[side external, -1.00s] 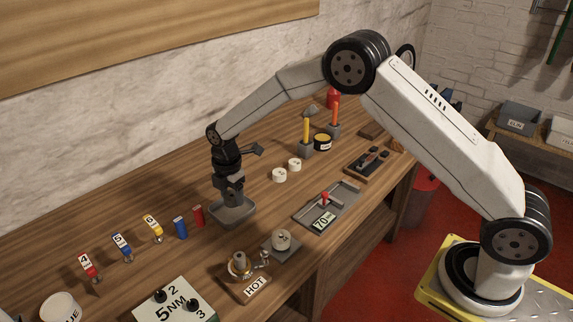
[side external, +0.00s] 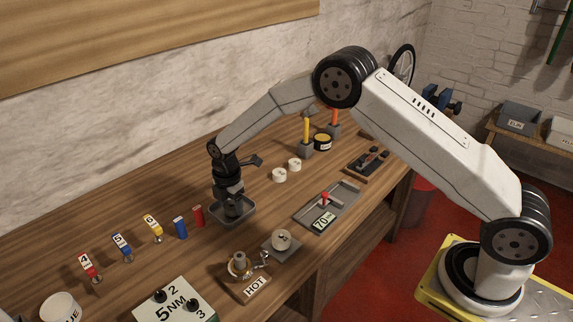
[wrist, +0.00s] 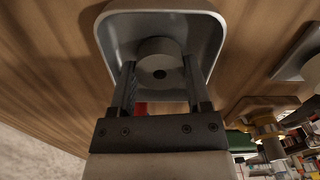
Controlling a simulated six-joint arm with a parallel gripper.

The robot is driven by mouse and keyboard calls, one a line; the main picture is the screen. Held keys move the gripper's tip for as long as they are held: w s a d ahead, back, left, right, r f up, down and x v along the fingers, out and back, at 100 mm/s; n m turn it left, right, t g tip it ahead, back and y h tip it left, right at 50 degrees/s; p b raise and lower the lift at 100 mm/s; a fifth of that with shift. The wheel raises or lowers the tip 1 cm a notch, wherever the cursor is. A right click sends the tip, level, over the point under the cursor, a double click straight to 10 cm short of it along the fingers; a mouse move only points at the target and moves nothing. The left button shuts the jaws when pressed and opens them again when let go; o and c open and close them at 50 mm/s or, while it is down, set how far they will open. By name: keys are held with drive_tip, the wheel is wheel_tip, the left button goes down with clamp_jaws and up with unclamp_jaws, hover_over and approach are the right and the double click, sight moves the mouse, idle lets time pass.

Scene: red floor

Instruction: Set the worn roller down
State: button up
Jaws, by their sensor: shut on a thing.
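The worn roller is a grey cylinder (wrist: 158,50) with a dark centre hole, seen in the wrist view between my two fingers. My gripper (wrist: 161,80) is shut on it. Around the roller is a grey, round-cornered tray (wrist: 213,35), and the roller is within its walls. In the side view my gripper (side external: 233,210) points down into the tray (side external: 248,216) on the wooden bench. The fingers and tray wall mostly hide the roller there, and I cannot tell if it touches the tray floor.
Red (side external: 198,215) and blue (side external: 180,228) cylinders stand close left of the tray. Number-tagged tools stand farther left. A hot-labelled stand (side external: 246,279) and a pad with a pale roller (side external: 281,241) are in front. White rings (side external: 280,175) lie to the right.

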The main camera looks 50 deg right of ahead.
drive_tip(key=shift+f, duration=0.15)
drive_tip(key=o, duration=0.9)
drive_tip(key=shift+o, duration=0.2)
wheel_tip(320, 180, up, 12)
drive_tip(key=shift+r, duration=0.2)
drive_tip(key=shift+s, duration=0.1)
drive_tip(key=s+d+m+t, duration=0.1)
drive_tip(key=s+d+m, duration=0.3)
drive_tip(key=s+m, duration=0.5)
drive_tip(key=s+d+m+t, duration=0.1)
drive_tip(key=s+d+m, duration=0.4)
drive_tip(key=s+m, duration=0.5)
drive_tip(key=s, duration=0.7)
drive_tip(key=shift+f+t, duration=0.25)
drive_tip(key=shift+t, duration=0.05)
